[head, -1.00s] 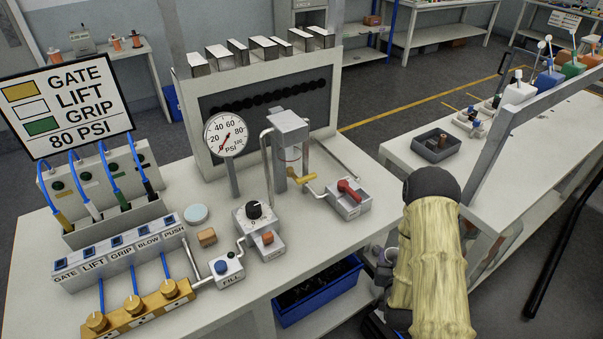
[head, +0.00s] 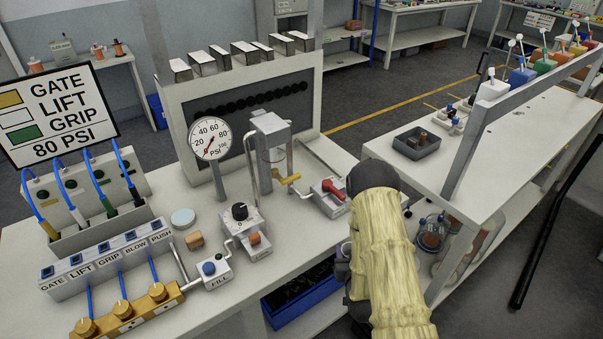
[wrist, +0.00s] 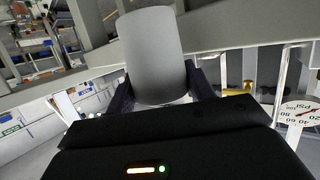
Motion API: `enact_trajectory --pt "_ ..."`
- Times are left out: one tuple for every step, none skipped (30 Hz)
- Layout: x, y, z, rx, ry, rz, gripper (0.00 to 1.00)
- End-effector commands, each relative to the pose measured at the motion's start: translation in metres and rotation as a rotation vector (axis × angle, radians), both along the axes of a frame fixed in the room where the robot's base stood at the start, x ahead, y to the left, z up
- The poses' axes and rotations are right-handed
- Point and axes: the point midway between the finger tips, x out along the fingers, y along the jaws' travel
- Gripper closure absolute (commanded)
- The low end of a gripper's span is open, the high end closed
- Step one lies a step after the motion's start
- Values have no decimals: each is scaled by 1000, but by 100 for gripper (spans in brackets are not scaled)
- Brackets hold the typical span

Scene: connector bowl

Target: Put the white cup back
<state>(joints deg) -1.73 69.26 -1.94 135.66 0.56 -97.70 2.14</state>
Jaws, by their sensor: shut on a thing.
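The white cup (wrist: 152,55) is in my gripper (wrist: 158,92) in the wrist view, seen as a pale grey-white cylinder between the two dark fingers. The fingers are shut on its sides, and it is clear of any surface I can make out. In the head view my yellow-sleeved arm hides the gripper and the cup.
The left bench (head: 290,230) holds a gauge (head: 211,139), a press-like stand (head: 268,135), a red-handled valve (head: 333,190) and labelled switches. The right bench (head: 440,178) carries a grey tray (head: 416,143) and coloured containers. A slanted grey rail (head: 500,118) crosses it.

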Motion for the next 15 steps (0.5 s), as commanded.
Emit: enact_trajectory --pt "0 0 0 0 -1 0 75" --pt "0 0 0 0 -1 0 75" --pt "0 0 1 0 -1 0 75" --pt "0 0 2 0 -1 0 75" --pt "0 0 3 0 -1 0 75" --pt "0 0 5 0 -1 0 75" --pt "0 0 7 0 -1 0 75" --pt "0 0 9 0 -1 1 75" --pt "0 0 13 0 -1 1 75" --pt "0 0 16 0 -1 1 75" --pt "0 1 19 0 -1 1 75" --pt "0 1 22 0 -1 1 75" --pt "0 1 26 0 -1 1 75" --pt "0 1 29 0 -1 1 75" --pt "0 1 33 0 -1 1 75"
